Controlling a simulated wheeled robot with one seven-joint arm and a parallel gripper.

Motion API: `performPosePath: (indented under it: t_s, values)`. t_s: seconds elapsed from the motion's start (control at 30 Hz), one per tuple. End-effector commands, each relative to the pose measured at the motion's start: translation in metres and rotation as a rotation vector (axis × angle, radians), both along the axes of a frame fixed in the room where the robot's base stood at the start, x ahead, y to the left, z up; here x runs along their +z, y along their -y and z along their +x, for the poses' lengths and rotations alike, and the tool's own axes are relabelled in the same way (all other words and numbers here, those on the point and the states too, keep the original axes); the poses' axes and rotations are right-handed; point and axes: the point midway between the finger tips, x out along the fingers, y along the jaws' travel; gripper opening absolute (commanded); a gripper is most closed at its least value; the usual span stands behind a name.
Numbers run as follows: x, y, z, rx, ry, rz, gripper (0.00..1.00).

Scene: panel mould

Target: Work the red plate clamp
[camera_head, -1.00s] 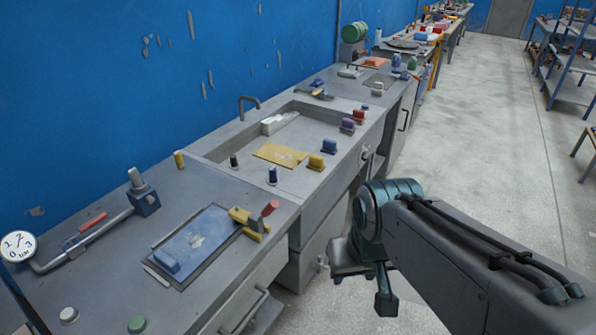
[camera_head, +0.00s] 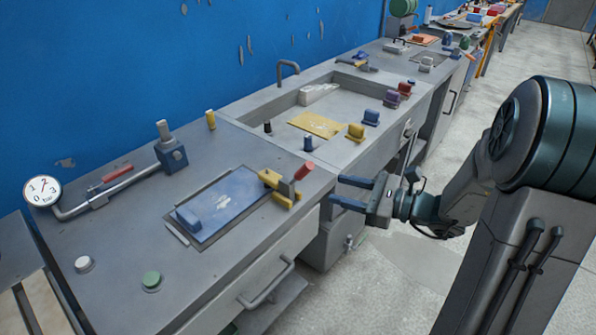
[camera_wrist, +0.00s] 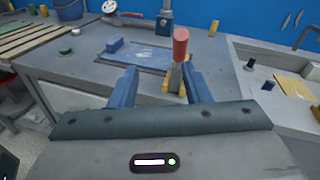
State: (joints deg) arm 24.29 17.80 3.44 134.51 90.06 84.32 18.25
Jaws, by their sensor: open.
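The plate clamp has a yellow base (camera_head: 270,180) and a lever with a red grip (camera_head: 304,171), which leans up towards the right. It stands at the right end of a blue plate (camera_head: 225,205) on the grey bench. My gripper (camera_head: 336,190) is open and empty, just right of the clamp and pointing at it. In the wrist view, the red grip (camera_wrist: 181,46) stands upright beyond my gripper (camera_wrist: 158,66), close to the right finger in the picture. The fingers appear apart from it. The right finger partly hides the clamp's base there.
A blue valve block with a pipe (camera_head: 172,155) and a pressure gauge (camera_head: 43,190) stand behind the plate. A green button (camera_head: 151,280) and a white button (camera_head: 84,264) sit at the front left. A recessed sink (camera_head: 330,100) with coloured knobs lies beyond. A drawer handle (camera_head: 266,283) juts out below.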

Motion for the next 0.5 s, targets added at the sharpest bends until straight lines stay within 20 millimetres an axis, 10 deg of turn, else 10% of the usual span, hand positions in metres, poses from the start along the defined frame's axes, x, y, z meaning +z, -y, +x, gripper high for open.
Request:
performPosePath:
  t_s: [0.23, 0.5]
  values:
    - [-0.004, 0.009, 0.022, -0.087, -0.023, 0.092, 0.43]
    - [-0.004, -0.035, 0.044, -0.081, -0.024, 0.091, 0.43]
